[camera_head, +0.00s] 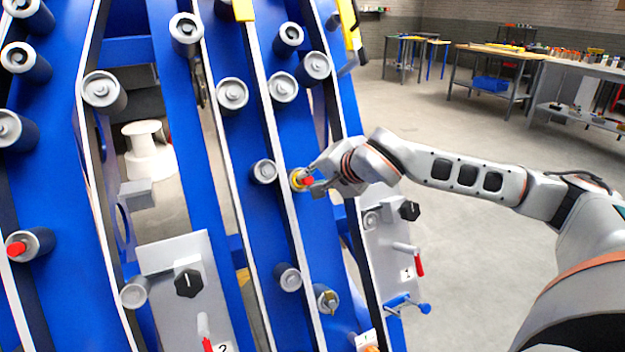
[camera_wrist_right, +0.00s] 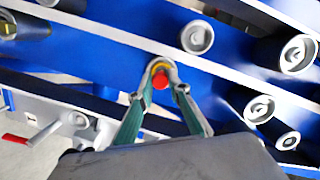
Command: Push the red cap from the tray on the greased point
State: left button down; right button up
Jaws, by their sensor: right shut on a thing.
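My right gripper (camera_head: 312,182) is shut on a small red cap (camera_head: 308,181). It holds the cap at the end of a round post with a yellow-smeared face (camera_head: 296,178) on the blue chassis. In the right wrist view the red cap (camera_wrist_right: 160,80) sits between the green fingertips of the gripper (camera_wrist_right: 160,88). It lies in front of the post's round rim (camera_wrist_right: 161,64). I cannot tell whether the cap touches the post's face. My left gripper and the tray are not seen.
The blue chassis (camera_head: 180,120) carries several grey-ended posts around the gripper. One post at the far left wears a red cap (camera_head: 16,248). Grey panels (camera_head: 165,255) with black knobs and red levers stand below. Workbenches (camera_head: 490,60) are far off.

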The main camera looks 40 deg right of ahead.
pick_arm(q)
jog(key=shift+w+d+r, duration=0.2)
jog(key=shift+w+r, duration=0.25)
pick_arm(e)
jog(key=shift+r, duration=0.1)
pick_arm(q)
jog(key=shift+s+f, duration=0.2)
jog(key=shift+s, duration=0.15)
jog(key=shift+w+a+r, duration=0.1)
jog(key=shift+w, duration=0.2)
pick_arm(e)
jog(key=shift+w, duration=0.1)
dwell(0.4)
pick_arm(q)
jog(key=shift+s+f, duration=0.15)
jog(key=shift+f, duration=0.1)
pick_arm(e)
jog(key=shift+w+d+f, duration=0.15)
jog(key=shift+w+f, duration=0.2)
jog(key=shift+w, duration=0.05)
jog(key=shift+w+f, duration=0.1)
jog(key=shift+w, duration=0.05)
pick_arm(q)
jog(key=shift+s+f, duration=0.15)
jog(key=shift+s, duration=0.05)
jog(key=shift+b, duration=0.3)
pick_arm(e)
jog(key=shift+w+d+f, duration=0.15)
jog(key=shift+w+f, duration=0.05)
jog(key=shift+w, duration=0.1)
